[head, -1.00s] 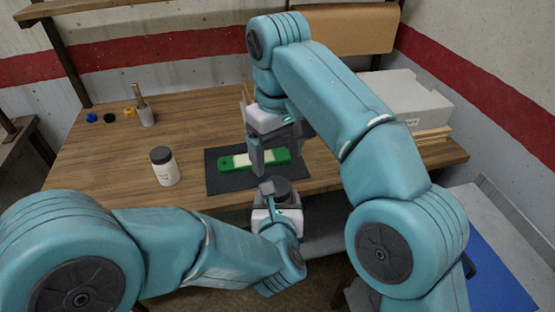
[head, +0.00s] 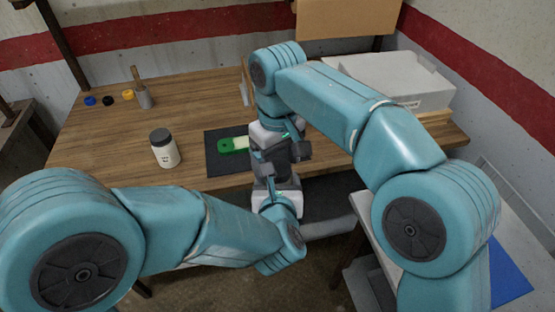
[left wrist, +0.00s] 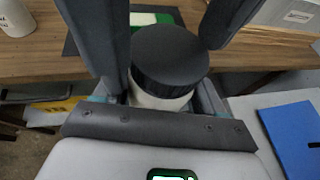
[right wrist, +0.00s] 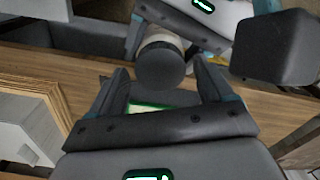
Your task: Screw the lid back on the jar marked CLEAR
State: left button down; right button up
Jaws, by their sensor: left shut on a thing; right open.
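My left gripper (left wrist: 165,90) is shut on a pale jar (left wrist: 160,98), held upright just off the table's front edge. A round black lid (left wrist: 170,58) sits on top of the jar; whether it is screwed tight I cannot tell. In the right wrist view the lid (right wrist: 161,66) lies just beyond the fingertips of my open right gripper (right wrist: 162,85). In the head view my right gripper (head: 283,155) hides most of the held jar. A second white jar (head: 166,154) with a dark lid stands on the table; its label is too small to read.
A green piece with a pale middle (head: 233,145) lies on a dark mat (head: 222,168). A holder with a handled tool (head: 145,97) and several small caps (head: 108,100) stand at the back left. A grey box (head: 395,82) stands at the back right.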

jog(key=shift+f, duration=0.2)
jog(key=c, duration=1.1)
jog(key=o, duration=1.3)
jog(key=shift+r, duration=4)
